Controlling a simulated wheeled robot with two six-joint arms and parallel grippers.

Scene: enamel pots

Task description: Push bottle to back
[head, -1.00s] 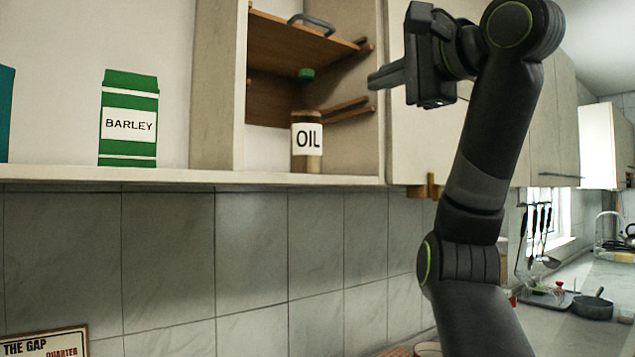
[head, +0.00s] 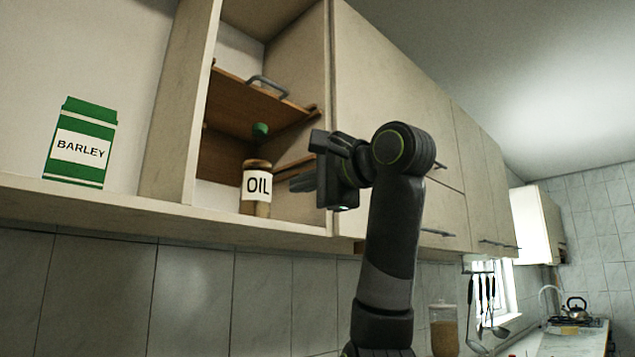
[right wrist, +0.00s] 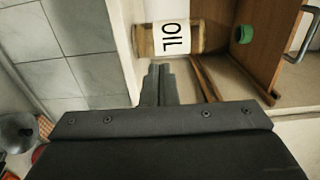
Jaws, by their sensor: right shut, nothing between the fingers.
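The bottle (head: 256,187) stands upright in the open cupboard bay, near its front, with a white OIL label and amber contents. A green cap (head: 260,130) shows in line above it; what lies between looks clear and is hard to make out. My right gripper (head: 302,182) is shut and empty, to the right of the bottle at about label height. In the right wrist view its fingertips (right wrist: 158,70) point toward the bottle (right wrist: 168,39) with a small gap that seems to remain between them. My left gripper is not in view.
A brown wooden panel (head: 245,104) with a grey handle is inside the bay above and behind the bottle. A barley carton (head: 81,143) stands on the shelf (head: 150,207) at left, beyond an upright divider (head: 183,105). Closed cupboard doors (head: 395,75) are at right.

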